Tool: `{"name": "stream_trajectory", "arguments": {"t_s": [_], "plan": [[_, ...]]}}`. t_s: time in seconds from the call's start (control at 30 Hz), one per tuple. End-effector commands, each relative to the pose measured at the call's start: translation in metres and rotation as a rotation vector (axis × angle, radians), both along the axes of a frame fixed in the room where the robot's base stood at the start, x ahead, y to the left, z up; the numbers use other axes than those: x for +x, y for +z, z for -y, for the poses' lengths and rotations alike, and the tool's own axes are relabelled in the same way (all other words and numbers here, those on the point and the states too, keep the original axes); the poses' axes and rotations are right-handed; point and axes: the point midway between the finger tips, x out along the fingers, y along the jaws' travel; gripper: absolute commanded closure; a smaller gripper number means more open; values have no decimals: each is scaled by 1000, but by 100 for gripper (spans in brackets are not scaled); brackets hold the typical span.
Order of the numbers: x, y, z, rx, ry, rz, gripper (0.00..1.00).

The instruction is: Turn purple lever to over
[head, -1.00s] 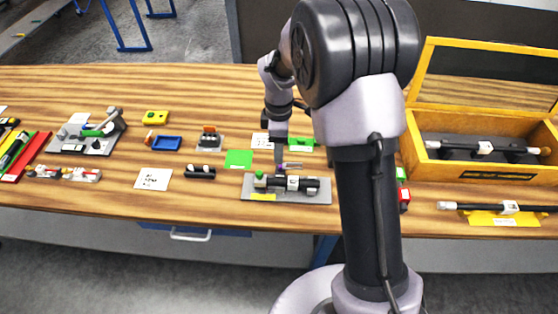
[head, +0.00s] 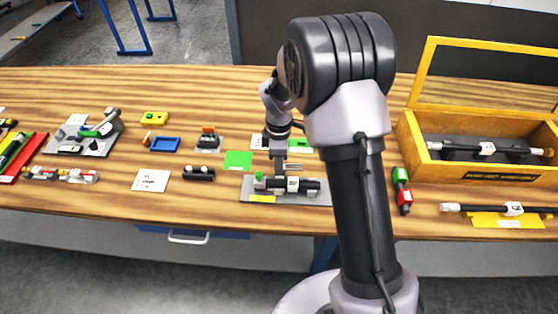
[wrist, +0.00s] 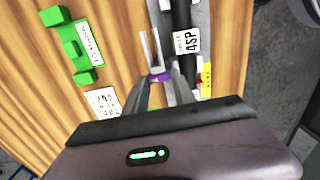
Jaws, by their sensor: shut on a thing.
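A valve-like fixture sits on a grey plate (head: 300,199) at the front middle of the table. It has a black cylinder (head: 311,185) with a white label and a green knob (head: 259,176) at its left end. My gripper (head: 279,170) reaches down at the fixture's back side. In the wrist view, a small purple part of the lever (wrist: 159,77) shows at my fingertips (wrist: 160,84), and my gripper is shut on it. Most of the lever is hidden by the fingers. In the head view I cannot make out its purple.
A green block (head: 300,145) lies behind the fixture, and a flat green square (head: 238,160) to its left. A black holder (head: 198,173) stands further left. A red and green part (head: 402,190) and a yellow wooden box (head: 480,185) are on the right.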

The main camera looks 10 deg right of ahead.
Motion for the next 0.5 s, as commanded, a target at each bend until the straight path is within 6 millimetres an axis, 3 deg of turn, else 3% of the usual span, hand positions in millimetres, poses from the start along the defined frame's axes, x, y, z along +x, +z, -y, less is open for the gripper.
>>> {"name": "stream_trajectory", "arguments": {"t_s": [0.27,0.5], "plan": [[0,0,0,0,-55,-1,100],[1,0,0,0,-220,0,100]]}}
